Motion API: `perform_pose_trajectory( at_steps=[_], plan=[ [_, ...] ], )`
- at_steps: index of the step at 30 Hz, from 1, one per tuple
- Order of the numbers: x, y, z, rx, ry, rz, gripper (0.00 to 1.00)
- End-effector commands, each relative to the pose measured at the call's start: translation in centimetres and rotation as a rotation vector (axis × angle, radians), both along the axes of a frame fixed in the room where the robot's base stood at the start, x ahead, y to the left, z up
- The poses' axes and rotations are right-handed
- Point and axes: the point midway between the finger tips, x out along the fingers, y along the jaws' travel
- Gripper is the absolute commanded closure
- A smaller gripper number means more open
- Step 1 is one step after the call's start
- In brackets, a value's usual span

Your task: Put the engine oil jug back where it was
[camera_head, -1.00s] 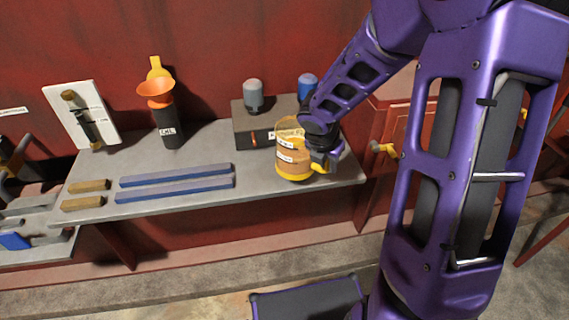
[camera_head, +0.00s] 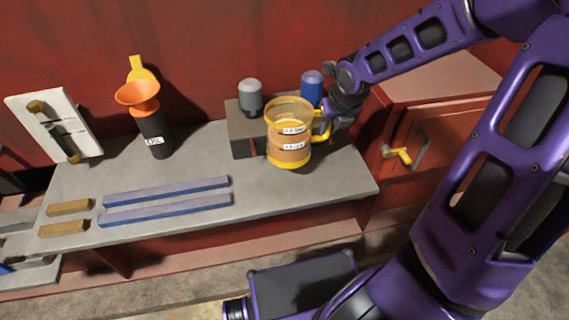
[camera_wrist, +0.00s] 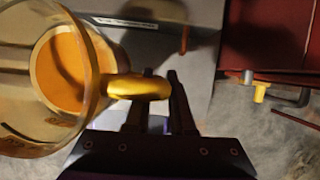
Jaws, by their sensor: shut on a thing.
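The engine oil jug (camera_head: 288,148) is a clear jug with a yellow rim, base and handle, amber contents and white labels. It is upright at the right part of the grey bench, in front of a dark box. I cannot tell for sure whether its base touches the bench. My gripper (camera_head: 326,128) is at the jug's right side, shut on the yellow handle. In the wrist view, the jug (camera_wrist: 98,60) fills the left side, and its handle reaches between the fingers of my gripper (camera_wrist: 156,88).
The dark box (camera_head: 240,133) with a grey-topped canister (camera_head: 250,97) and a blue canister (camera_head: 312,88) are close behind the jug. A black OIL bottle (camera_head: 153,135) with an orange funnel stands left. Blue bars (camera_head: 165,201) lie in front; the bench between is clear.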

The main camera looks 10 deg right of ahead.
Motion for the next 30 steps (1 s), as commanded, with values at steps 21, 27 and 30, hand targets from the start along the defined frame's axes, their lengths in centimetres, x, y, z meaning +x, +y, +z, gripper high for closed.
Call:
perform_pose_trajectory(
  at_steps=[21,27,30],
  plan=[
    [0.1,0.0,-7.1,0.0,-0.003,0.01,1.0],
    [0.1,0.0,-9.7,-0.001,-0.002,0.011,1.0],
    [0.1,0.0,-10.0,-0.001,-0.003,0.01,1.0]
  ],
)
